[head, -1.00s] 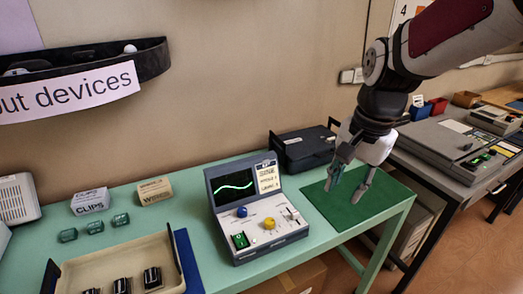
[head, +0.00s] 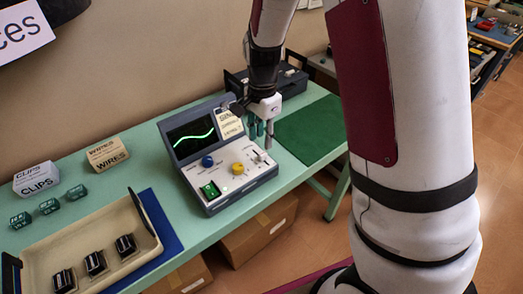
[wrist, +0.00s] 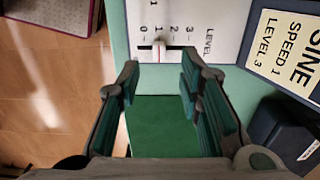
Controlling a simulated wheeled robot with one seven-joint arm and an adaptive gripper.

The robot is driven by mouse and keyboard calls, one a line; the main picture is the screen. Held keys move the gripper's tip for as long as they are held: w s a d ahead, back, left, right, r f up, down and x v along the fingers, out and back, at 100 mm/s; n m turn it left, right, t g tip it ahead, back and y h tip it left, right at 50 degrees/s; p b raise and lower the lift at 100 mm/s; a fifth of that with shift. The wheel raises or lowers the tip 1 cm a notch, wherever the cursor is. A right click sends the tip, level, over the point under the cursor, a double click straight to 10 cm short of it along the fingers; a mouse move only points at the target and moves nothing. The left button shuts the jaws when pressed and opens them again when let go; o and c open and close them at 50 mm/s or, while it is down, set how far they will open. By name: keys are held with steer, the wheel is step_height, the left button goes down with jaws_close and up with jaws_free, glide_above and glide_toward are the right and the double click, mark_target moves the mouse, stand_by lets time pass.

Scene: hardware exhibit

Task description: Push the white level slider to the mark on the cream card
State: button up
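The grey signal console (head: 235,188) stands on the green table with a lit screen. Its white level slider (wrist: 159,50) sits in a short slot near the 1 of a scale marked 0 to 3. In the head view the slider (head: 258,157) is at the console's right side. The cream card (wrist: 288,52) reads SINE, SPEED 1, LEVEL 3; it also shows beside the screen (head: 229,124), partly covered by my arm. My gripper (head: 261,134) is above the console's right side. In the wrist view my gripper (wrist: 160,75) is open, its fingers either side of the slider's line, with nothing between them.
A yellow knob (head: 238,169), blue knob (head: 207,161) and green switch (head: 210,190) are on the console. A green mat (head: 310,132) lies to its right, a black case (head: 290,80) behind. A cream tray (head: 85,243) holds black parts at left.

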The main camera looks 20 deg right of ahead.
mark_target(262, 153)
step_height(262, 153, down, 6)
steer(key=shift+f, duration=0.1)
stand_by(0.4)
jaws_close()
